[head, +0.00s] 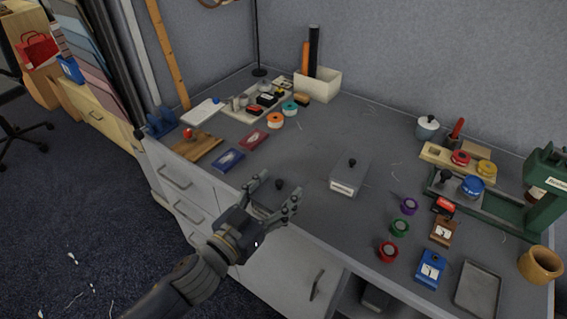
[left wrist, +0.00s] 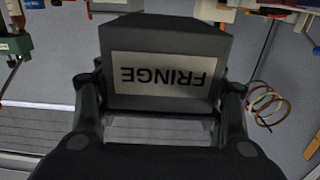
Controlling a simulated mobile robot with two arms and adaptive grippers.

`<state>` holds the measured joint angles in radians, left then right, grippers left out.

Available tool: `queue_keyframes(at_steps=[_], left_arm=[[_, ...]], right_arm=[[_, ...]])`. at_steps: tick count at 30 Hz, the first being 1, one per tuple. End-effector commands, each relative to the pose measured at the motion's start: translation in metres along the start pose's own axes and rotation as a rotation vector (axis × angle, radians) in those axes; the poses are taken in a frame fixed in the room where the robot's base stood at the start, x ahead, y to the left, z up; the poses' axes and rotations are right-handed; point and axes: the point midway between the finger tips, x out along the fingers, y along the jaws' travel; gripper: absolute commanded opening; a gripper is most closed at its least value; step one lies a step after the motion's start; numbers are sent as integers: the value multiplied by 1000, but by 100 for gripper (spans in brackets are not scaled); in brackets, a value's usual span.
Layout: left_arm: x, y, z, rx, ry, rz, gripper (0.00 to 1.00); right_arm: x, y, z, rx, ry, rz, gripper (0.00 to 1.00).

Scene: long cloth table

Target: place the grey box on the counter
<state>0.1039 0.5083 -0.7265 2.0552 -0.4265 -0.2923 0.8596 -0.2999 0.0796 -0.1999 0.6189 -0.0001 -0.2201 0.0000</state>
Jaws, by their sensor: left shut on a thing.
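My left gripper (head: 272,198) is at the front edge of the counter (head: 310,130), its two fingers spread around a grey box. In the left wrist view the grey box (left wrist: 165,38) sits between the fingers, which are shut on it. Its pale label reads FRINGE, upside down. In the head view the box is hard to tell from the grey counter; a dark knob (head: 279,185) shows between the fingers. I cannot tell whether the box touches the counter. My right gripper is not in view.
Another grey box (head: 349,176) with a black knob stands to the right. Red (head: 253,139) and blue (head: 228,160) packets lie to the left. Several spools, a blue box (head: 430,269) and a metal tray (head: 478,289) are at the right. The counter's middle is mostly clear.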

Motion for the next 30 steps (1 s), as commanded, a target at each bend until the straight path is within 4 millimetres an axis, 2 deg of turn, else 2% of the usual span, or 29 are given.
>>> queue_keyframes(at_steps=[3,9,15,20,25,30], left_arm=[[25,-18,0,5,3,0,32],[62,-46,4,3,3,0,32],[87,-65,8,0,3,0,32],[93,-69,12,-1,2,1,32],[93,-69,38,-3,-1,-1,32],[93,-70,45,-2,2,0,32]], right_arm=[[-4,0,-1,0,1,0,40],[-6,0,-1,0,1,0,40],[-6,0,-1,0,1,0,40],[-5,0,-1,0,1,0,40],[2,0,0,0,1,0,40],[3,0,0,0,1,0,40]])
